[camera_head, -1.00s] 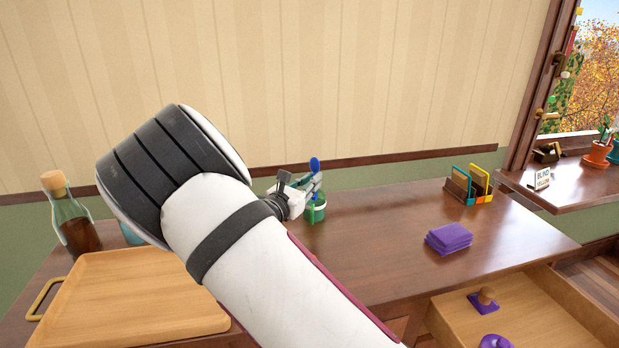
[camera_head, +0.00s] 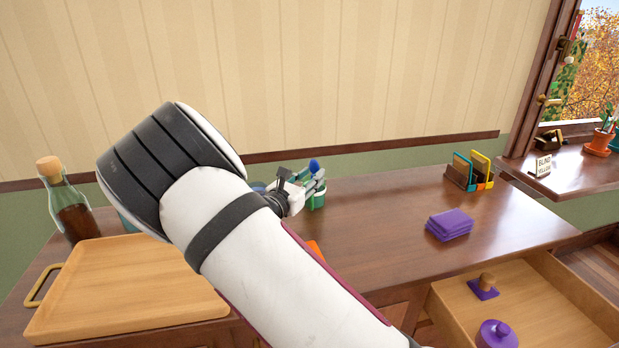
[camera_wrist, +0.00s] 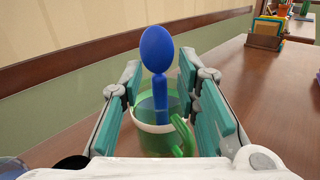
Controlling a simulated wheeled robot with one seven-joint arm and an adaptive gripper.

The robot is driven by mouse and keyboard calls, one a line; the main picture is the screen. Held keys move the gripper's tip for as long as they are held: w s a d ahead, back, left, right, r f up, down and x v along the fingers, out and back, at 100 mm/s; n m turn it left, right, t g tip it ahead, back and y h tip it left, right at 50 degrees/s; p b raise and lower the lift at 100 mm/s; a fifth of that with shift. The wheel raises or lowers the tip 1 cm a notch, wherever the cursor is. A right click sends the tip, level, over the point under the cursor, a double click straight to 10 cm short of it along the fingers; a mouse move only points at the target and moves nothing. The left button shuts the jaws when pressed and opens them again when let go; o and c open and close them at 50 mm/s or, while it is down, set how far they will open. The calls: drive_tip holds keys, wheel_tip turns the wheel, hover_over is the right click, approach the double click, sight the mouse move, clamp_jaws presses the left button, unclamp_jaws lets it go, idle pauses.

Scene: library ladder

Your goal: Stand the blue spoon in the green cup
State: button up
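The blue spoon (camera_wrist: 157,50) stands nearly upright, bowl up, with its handle down inside the green cup (camera_wrist: 181,137). The cup has a see-through wall, a pale band and a green handle on the right. My gripper (camera_wrist: 163,98) is open in the wrist view, with a teal-padded finger on each side of the spoon and clear gaps to its handle. In the head view the spoon bowl (camera_head: 314,165) shows above my gripper (camera_head: 308,187), which partly hides the cup (camera_head: 318,199). The spoon's lower end is unclear.
A wooden tray (camera_head: 125,290) and a corked bottle (camera_head: 70,212) are on the left of the desk. Purple cloths (camera_head: 450,224) and a card holder (camera_head: 468,172) stand to the right. An open drawer (camera_head: 545,300) juts out at front right. The desk between cup and cloths is clear.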

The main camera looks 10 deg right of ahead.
idle(0.3)
drive_tip(key=v, duration=1.2)
idle(0.4)
